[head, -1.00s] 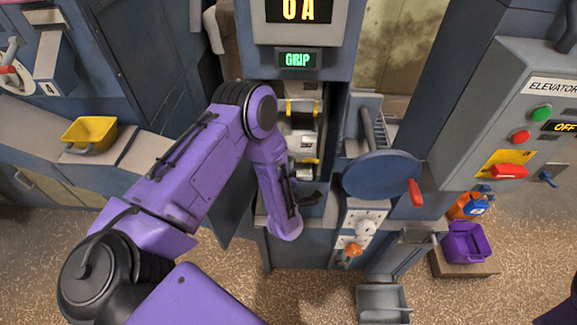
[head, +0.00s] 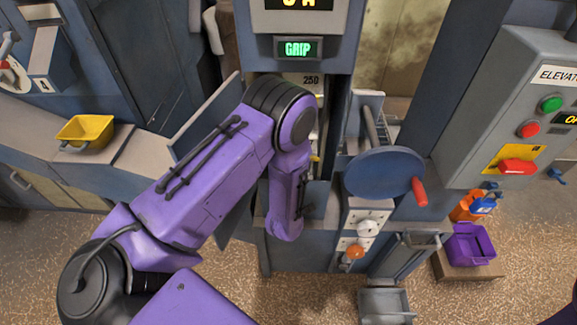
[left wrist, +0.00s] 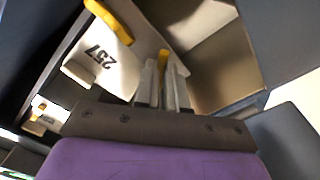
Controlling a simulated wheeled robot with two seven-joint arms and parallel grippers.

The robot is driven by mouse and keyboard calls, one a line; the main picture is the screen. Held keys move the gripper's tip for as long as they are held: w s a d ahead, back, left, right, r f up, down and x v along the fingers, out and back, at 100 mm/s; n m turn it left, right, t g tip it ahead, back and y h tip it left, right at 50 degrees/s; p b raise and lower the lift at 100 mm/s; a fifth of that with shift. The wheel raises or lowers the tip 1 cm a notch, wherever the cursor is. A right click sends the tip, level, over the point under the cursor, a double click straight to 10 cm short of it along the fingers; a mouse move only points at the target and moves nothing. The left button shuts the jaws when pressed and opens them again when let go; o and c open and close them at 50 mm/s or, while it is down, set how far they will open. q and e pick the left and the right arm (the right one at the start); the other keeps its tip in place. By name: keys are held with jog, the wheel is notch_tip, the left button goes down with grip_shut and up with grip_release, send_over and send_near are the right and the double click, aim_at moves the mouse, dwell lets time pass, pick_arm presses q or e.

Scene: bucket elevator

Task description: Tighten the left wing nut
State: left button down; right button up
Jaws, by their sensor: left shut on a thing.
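My left gripper (left wrist: 165,80) is inside the elevator opening, its two grey fingers close together. A small yellow piece (left wrist: 164,57) shows at the fingertips, and the jaws are shut on it. Most of its shape is hidden, so I cannot tell from its outline whether it is the left wing nut. In the head view my purple left arm covers most of the opening and hides the gripper's fingertips. My right gripper is not in view.
An open grey panel (head: 205,113) stands left of my arm. A blue handwheel (head: 383,174) with a red handle is close on the right. A yellow bin (head: 86,131) sits on the left counter.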

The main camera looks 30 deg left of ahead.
pick_arm(q)
jog(key=shift+m+b, duration=0.95)
jog(key=shift+m, duration=2.85)
jog(key=c, duration=1.2)
grip_release()
jog(key=p+v, duration=0.1)
jog(key=v, duration=0.9)
jog(key=shift+s, duration=0.2)
jog(key=shift+d, duration=0.15)
